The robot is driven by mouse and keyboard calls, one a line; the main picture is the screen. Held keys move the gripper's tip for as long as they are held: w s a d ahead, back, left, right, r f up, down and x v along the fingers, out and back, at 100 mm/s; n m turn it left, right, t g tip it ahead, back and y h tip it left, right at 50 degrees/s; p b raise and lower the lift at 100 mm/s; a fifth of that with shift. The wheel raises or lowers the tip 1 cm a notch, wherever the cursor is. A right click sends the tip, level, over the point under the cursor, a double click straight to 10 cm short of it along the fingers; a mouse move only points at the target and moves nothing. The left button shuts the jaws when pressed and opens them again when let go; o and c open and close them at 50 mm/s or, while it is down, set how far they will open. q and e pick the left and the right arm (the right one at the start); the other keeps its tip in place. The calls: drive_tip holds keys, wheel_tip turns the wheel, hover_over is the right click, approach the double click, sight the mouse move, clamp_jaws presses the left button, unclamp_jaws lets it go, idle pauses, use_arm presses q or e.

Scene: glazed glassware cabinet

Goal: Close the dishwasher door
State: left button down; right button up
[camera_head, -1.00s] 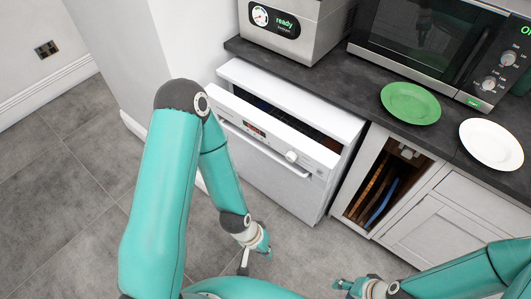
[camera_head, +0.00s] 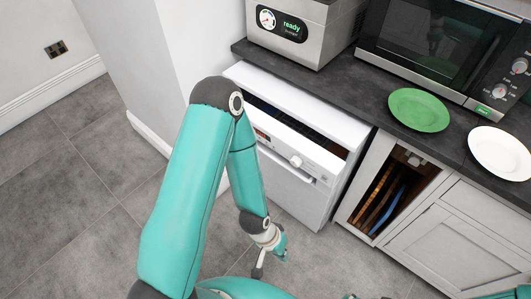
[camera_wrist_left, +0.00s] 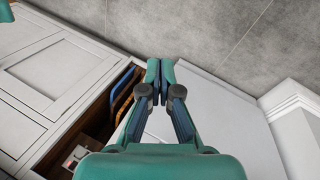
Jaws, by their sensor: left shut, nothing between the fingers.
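The white dishwasher door (camera_head: 294,196) is tilted slightly open at its top, leaving a dark gap below the worktop. Its control strip has a knob and a bar handle. My left arm covers the door's left part. My left gripper (camera_head: 269,262) points down in front of the door's lower part, shut and empty. In the left wrist view its closed fingertips (camera_wrist_left: 160,72) show over a white panel, apparently the door (camera_wrist_left: 218,120). I cannot tell whether they touch it. Only a sliver of my right gripper (camera_head: 350,297) shows at the bottom edge; its jaws cannot be judged.
An open compartment with boards (camera_head: 386,200) is right of the dishwasher, then a white cupboard (camera_head: 455,240). A green plate (camera_head: 418,110), a white plate (camera_head: 500,153), a microwave (camera_head: 430,45) and a steel appliance (camera_head: 290,32) stand on the dark worktop. Grey floor is clear at left.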

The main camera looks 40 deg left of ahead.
use_arm(q)
drive_tip(key=w+a+f+n+t+b, duration=0.4)
drive_tip(key=w+a+f+b, duration=0.2)
drive_tip(key=w+b, duration=0.2)
use_arm(e)
drive_tip(key=shift+o, duration=1)
wheel_tip(320, 180, down, 9)
drive_tip(key=shift+r, duration=0.2)
use_arm(q)
drive_tip(key=n+t+y+b, duration=0.2)
drive_tip(key=n+t+b, duration=1.05)
drive_tip(key=b, duration=0.85)
approach(270, 146)
drive_tip(key=shift+m+t, duration=0.85)
drive_tip(key=shift+m, duration=0.1)
drive_tip(key=w, duration=0.4)
drive_tip(key=w+f, duration=0.1)
drive_tip(key=w, duration=0.2)
drive_tip(key=shift+w+d+f, duration=0.1)
drive_tip(key=shift+d, duration=0.25)
use_arm(e)
wheel_tip(270, 146, down, 22)
drive_tip(key=shift+r, duration=0.15)
